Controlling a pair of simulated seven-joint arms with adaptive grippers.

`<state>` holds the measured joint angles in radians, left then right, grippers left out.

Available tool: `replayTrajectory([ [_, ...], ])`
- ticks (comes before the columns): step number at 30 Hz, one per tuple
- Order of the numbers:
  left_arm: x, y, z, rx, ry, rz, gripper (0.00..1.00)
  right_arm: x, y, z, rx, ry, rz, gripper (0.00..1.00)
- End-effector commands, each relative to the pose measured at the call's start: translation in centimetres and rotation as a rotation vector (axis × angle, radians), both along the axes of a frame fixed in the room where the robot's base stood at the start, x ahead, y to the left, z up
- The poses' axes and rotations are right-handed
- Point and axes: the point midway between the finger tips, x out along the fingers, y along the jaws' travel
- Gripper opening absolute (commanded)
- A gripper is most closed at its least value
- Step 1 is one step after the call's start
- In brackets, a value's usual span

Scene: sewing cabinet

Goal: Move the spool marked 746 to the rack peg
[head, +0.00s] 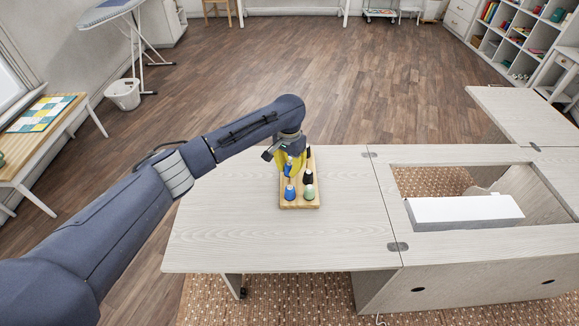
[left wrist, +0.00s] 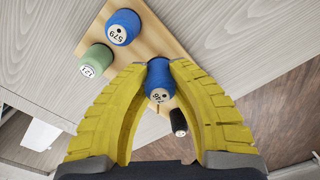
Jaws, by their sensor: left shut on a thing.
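The blue spool marked 746 (left wrist: 159,80) is between the yellow fingertips of my left gripper (left wrist: 160,72), which is shut on it. In the head view my left gripper (head: 290,163) is over the back left of the wooden rack (head: 299,204), and its fingers partly cover the held spool. The rack also bears a blue spool marked 579 (left wrist: 122,27), a green spool marked 121 (left wrist: 96,60) and a black spool (left wrist: 178,122). I cannot tell whether the held spool is clear of the rack. My right gripper is not in view.
The rack stands on the pale cabinet top (head: 220,225), which is clear to its left and right. To the right is an opening with a white block-like thing (head: 463,210) in it. A side table (head: 38,125) stands at the left.

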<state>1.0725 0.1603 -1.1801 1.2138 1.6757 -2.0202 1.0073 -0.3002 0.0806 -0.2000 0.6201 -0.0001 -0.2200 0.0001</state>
Motion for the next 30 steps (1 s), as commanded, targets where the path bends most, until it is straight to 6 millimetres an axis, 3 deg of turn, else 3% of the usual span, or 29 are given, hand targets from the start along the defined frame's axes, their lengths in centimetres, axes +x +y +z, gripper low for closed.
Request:
replayTrajectory([
  [30,0.0,0.0,-2.1,0.0,0.0,0.0,0.04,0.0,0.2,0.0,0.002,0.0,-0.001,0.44],
])
